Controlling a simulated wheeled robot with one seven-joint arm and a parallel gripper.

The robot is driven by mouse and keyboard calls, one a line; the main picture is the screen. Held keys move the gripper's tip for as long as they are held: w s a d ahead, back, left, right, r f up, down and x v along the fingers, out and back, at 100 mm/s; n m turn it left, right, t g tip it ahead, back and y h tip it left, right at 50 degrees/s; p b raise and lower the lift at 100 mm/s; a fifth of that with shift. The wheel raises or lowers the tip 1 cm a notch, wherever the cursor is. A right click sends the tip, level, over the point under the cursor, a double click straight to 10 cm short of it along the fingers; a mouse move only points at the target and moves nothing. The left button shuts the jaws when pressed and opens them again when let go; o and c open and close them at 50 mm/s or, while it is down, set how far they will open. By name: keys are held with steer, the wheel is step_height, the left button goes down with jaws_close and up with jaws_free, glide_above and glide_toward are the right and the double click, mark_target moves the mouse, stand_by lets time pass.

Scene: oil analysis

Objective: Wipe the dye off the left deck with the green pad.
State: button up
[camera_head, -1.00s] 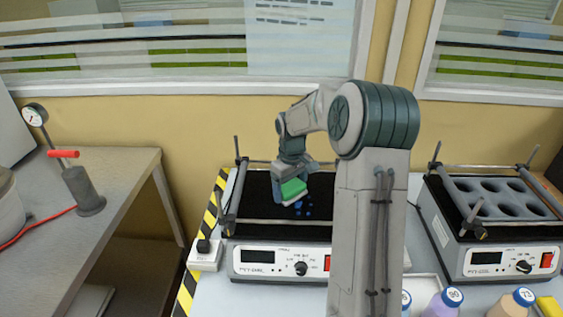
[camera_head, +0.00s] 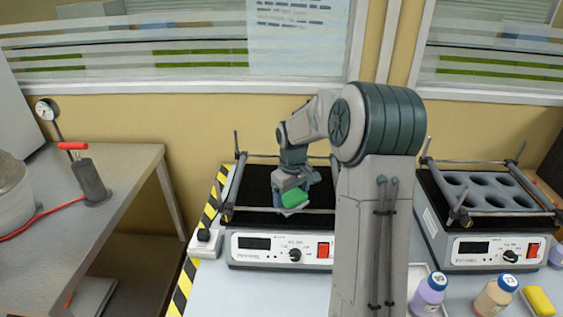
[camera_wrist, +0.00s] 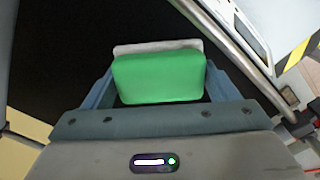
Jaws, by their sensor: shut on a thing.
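My gripper (camera_head: 294,191) is shut on the green pad (camera_head: 295,198) over the black left deck (camera_head: 258,186), near its front rail. The wrist view shows the green pad (camera_wrist: 158,78) between both fingers, with a pale layer along its far edge. The black deck (camera_wrist: 60,50) lies beyond it. I see no blue dye on the bare deck in either current view. The area under and behind the pad is hidden, and my arm covers the deck's right side. Whether the pad touches the deck cannot be told.
Metal rails (camera_head: 235,185) frame the left deck. A second shaker (camera_head: 490,215) with a holed rack stands at the right. Bottles (camera_head: 428,292) and a yellow block (camera_head: 539,300) lie at the front right. A steel bench (camera_head: 105,190) with a red-handled pump stands left.

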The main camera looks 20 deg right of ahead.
step_height(320, 180, up, 3)
steer(key=shift+f+p, duration=0.1)
steer(key=shift+p, duration=0.7)
steer(key=shift+r+p, duration=2.05)
steer(key=shift+r, duration=0.65)
steer(key=shift+f, duration=0.1)
